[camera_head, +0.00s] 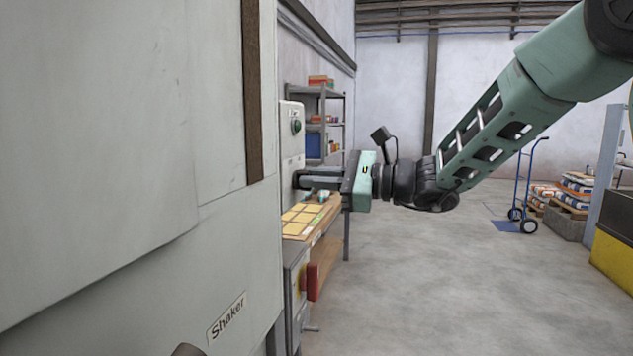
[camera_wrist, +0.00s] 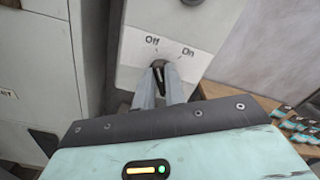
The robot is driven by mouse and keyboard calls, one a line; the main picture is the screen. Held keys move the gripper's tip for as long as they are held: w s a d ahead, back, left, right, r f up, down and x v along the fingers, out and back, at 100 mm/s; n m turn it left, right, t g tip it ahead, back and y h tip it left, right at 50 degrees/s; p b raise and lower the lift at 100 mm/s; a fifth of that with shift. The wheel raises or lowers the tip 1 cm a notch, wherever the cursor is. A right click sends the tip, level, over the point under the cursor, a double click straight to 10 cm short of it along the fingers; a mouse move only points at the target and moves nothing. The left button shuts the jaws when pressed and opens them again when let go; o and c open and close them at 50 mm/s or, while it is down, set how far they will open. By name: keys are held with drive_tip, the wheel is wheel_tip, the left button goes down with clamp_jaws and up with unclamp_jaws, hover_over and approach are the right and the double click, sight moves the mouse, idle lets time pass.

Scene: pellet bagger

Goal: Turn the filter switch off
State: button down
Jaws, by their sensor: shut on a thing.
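The filter switch (camera_wrist: 158,73) is a dark knob on a pale panel, below the printed words "Off" on the left and "On" on the right. Its visible upper end appears to lean towards "Off"; its lower part is partly hidden by the fingers. My gripper (camera_wrist: 160,82) is shut on the knob, one finger on each side. In the head view my gripper (camera_head: 302,181) reaches left to the narrow control box (camera_head: 291,145), and its fingertips hide the knob there.
A green round button (camera_head: 296,126) sits above on the box. A wooden bench (camera_head: 325,222) with yellow cards (camera_head: 302,217) lies just below my gripper. A red-handled switch (camera_head: 313,281) sticks out lower down. The large "Shaker" cabinet (camera_head: 130,200) fills the left.

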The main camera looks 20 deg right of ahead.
drive_tip(key=c, duration=1.5)
unclamp_jaws()
drive_tip(key=shift+o, duration=0.2)
drive_tip(key=shift+d, duration=0.1)
drive_tip(key=b+v, duration=0.2)
drive_tip(key=v, duration=1.5)
drive_tip(key=shift+s, duration=0.15)
